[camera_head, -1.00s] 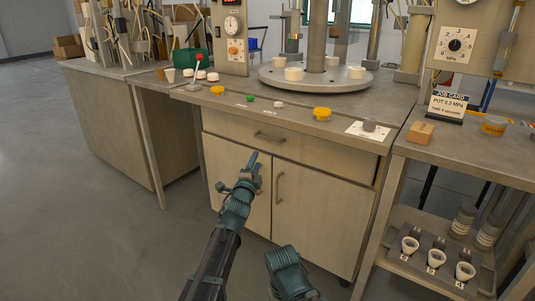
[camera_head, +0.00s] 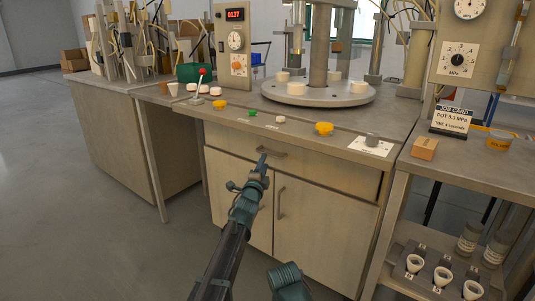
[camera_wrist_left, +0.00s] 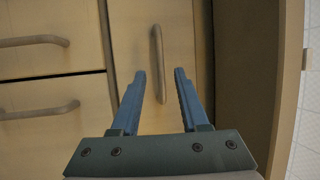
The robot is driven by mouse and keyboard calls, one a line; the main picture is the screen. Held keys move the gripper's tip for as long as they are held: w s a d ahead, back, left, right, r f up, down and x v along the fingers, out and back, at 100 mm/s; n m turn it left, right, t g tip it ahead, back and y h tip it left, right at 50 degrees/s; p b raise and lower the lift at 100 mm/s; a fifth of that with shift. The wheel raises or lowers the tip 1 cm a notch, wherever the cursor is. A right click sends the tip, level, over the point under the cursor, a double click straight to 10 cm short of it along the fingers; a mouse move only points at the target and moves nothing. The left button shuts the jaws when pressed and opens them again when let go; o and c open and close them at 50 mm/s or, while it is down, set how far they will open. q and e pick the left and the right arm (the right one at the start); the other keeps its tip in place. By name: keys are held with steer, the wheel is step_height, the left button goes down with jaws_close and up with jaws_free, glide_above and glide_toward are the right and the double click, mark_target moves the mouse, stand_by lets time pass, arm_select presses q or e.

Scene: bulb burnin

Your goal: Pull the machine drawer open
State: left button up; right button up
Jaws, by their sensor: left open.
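The machine drawer (camera_head: 315,165) is shut, its wooden front just under the bench top. Its grey bar handle (camera_head: 271,151) is partly behind my left gripper (camera_head: 263,160) in the head view. In the left wrist view, the drawer handle (camera_wrist_left: 158,62) runs upright in the picture, ahead of and between the lines of the two blue fingers of my left gripper (camera_wrist_left: 160,85). The fingers are apart with nothing between their tips. The handle appears to lie beyond the tips; I cannot tell the exact gap.
Two cabinet doors with bar handles (camera_head: 281,203) sit below the drawer. A shelf unit with a job card (camera_head: 451,121) stands at the right. Open floor lies left.

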arm_select(q)
steer(key=x, duration=0.6)
steer(key=shift+w+p, duration=0.15)
steer(key=shift+p, duration=0.25)
steer(key=shift+c, duration=0.2)
jaws_close()
stand_by(0.7)
